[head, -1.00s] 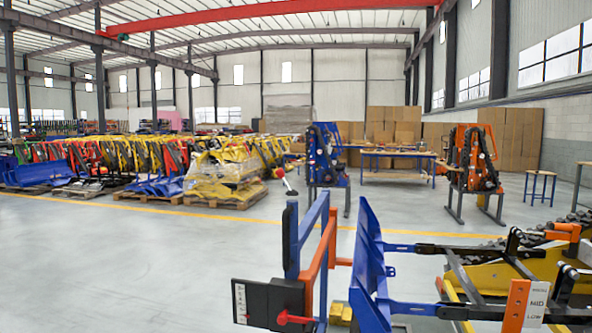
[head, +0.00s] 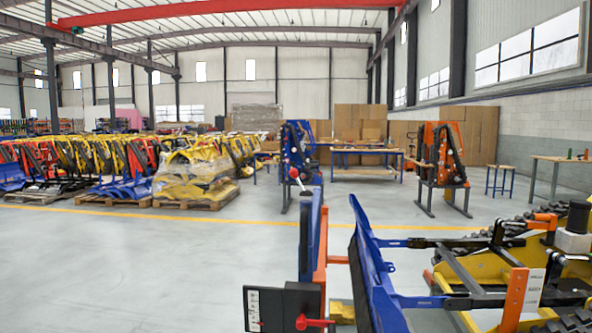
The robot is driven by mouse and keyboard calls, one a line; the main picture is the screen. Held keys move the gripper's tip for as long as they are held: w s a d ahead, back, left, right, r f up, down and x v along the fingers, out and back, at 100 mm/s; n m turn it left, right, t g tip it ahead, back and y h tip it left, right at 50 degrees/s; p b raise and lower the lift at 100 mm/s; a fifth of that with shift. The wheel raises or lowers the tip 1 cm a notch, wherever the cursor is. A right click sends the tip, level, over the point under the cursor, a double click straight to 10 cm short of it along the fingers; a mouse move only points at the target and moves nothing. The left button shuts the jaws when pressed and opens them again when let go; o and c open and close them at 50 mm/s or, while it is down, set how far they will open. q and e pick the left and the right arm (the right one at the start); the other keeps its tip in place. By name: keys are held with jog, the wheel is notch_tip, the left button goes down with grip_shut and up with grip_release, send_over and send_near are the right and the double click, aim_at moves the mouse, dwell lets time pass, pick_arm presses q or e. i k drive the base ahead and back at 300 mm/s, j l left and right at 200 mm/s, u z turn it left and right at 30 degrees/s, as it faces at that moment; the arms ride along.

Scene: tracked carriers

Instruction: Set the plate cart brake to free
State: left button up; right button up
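A black box (head: 284,306) with a white marked label stands low in the middle of the head view. A red lever (head: 312,323) sticks out at its right side; its setting cannot be read. Behind it rise blue and orange uprights (head: 306,237), which seem to belong to the same cart; its base is cut off by the bottom edge. A tall blue plate (head: 372,262) stands just right of the uprights. Neither of my grippers is in view.
A yellow tracked carrier (head: 570,268) with black arms and an orange post (head: 515,301) fills the lower right. Benches (head: 366,153) and two stands with machines are farther back. Wrapped yellow parts (head: 195,178) sit on pallets at left. The grey floor (head: 120,270) at left is clear.

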aim_at(294, 173)
jog(key=i+j+z, duration=0.1)
jog(key=i+j, duration=0.25)
jog(key=j, duration=0.3)
jog(key=i, duration=0.35)
jog(key=i+j, duration=0.1)
jog(key=j, duration=0.3)
jog(key=i+j+u, duration=0.1)
jog(key=j, duration=0.3)
